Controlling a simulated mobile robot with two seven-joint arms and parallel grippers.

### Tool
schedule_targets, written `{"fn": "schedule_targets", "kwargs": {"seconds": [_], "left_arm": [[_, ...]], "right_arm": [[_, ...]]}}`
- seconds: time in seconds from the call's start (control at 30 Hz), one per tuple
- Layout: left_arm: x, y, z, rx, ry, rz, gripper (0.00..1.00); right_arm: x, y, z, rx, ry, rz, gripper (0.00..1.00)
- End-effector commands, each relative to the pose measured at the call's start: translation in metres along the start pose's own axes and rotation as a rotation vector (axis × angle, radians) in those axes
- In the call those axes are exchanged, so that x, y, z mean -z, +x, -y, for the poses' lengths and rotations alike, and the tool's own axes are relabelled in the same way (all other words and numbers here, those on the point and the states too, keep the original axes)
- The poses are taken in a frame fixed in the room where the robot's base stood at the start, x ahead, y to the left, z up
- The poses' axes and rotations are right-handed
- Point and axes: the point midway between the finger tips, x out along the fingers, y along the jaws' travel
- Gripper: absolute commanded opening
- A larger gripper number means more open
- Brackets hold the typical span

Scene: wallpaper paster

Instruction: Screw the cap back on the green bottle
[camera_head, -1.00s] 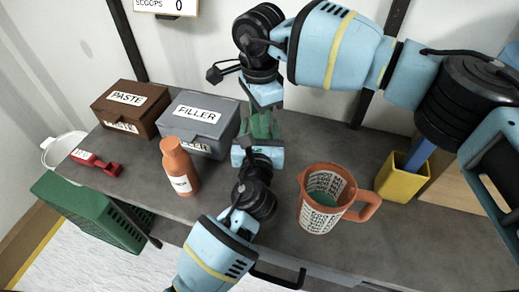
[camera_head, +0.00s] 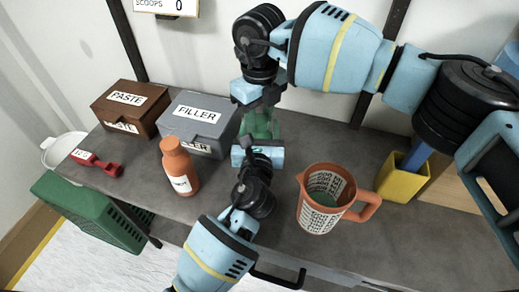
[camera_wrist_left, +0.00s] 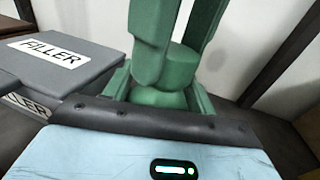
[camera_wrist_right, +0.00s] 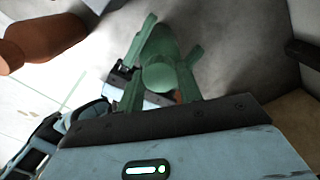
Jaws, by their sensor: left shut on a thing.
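The green bottle (camera_head: 261,124) stands on the grey table between my two grippers, largely hidden by them in the head view. My left gripper (camera_head: 258,145) is shut on it from the front; the bottle also shows between the green fingers in the left wrist view (camera_wrist_left: 182,62). My right gripper (camera_head: 262,106) is directly above the bottle. In the right wrist view, its green fingers stand apart on either side of a round green top (camera_wrist_right: 158,78). I cannot tell whether that top is the cap or the bottle itself.
A grey FILLER box (camera_head: 200,118) and brown PASTE box (camera_head: 128,106) stand to the left. An orange bottle (camera_head: 178,168) is nearer the front. A measuring jug (camera_head: 322,200) and yellow container (camera_head: 403,180) are to the right. A red tool (camera_head: 97,163) lies at far left.

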Motion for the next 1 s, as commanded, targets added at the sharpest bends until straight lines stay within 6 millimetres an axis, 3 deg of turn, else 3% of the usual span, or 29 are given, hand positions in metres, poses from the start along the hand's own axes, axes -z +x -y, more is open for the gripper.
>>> {"fn": "schedule_targets", "kwargs": {"seconds": [0.03, 0.2, 0.57, 1.0], "left_arm": [[0.001, 0.0, 0.0, -0.001, 0.0, -0.001, 0.0], [0.001, 0.0, 0.0, -0.001, 0.0, -0.001, 0.0], [0.001, 0.0, 0.0, 0.0, 0.0, -0.001, 0.0], [0.001, 0.0, 0.0, 0.0, 0.0, -0.001, 0.0]], "right_arm": [[0.0, 0.0, 0.0, 0.0, -0.001, -0.001, 0.42], [0.0, 0.0, 0.0, 0.0, -0.002, 0.0, 0.6], [-0.001, -0.007, 0.0, 0.001, -0.003, 0.002, 0.6], [0.0, -0.085, 0.0, 0.002, -0.002, 0.002, 0.6]]}}
